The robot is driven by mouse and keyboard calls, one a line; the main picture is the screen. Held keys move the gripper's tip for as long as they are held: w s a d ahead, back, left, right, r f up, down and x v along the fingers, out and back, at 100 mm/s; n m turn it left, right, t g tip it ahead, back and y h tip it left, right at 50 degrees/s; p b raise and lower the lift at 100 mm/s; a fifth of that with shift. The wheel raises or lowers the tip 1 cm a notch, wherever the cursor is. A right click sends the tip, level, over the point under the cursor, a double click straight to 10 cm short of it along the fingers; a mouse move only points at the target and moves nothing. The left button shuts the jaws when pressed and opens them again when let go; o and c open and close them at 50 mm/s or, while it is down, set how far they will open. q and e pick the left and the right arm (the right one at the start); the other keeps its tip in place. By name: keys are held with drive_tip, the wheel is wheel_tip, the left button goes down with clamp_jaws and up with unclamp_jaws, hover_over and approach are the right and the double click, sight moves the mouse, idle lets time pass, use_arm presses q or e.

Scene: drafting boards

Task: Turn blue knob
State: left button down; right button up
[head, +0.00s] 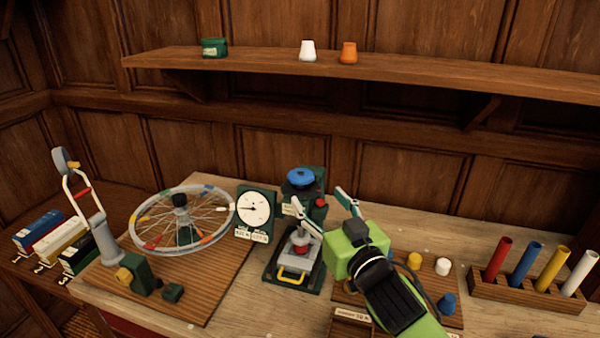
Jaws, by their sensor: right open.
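The blue knob (300,177) is a round, flat cap on top of a dark green device (313,210) near the back of the table. Whether a finger touches the device I cannot tell. My left gripper is not in view.
A dial gauge (254,208) and a spoked wheel (150,222) stand left of the knob. A grey press with a yellow handle (292,276) is in front. Coloured pegs (414,260) and a rack of tubes (530,293) are right. A shelf (430,72) runs above.

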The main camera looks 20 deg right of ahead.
sight(305, 183)
drive_tip(key=w, duration=0.2)
drive_tip(key=w+p, duration=0.1)
drive_tip(key=w, duration=0.2)
drive_tip(key=shift+w+a+r, duration=0.1)
drive_tip(key=shift+w+a, duration=0.1)
drive_tip(key=w, duration=0.2)
drive_tip(key=w+p, duration=0.1)
drive_tip(key=w, duration=0.1)
drive_tip(key=shift+w+a, duration=0.2)
drive_tip(key=shift+w, duration=0.65)
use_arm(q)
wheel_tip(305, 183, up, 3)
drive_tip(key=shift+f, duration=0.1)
use_arm(e)
drive_tip(key=shift+f, duration=0.2)
drive_tip(key=c, duration=1.1)
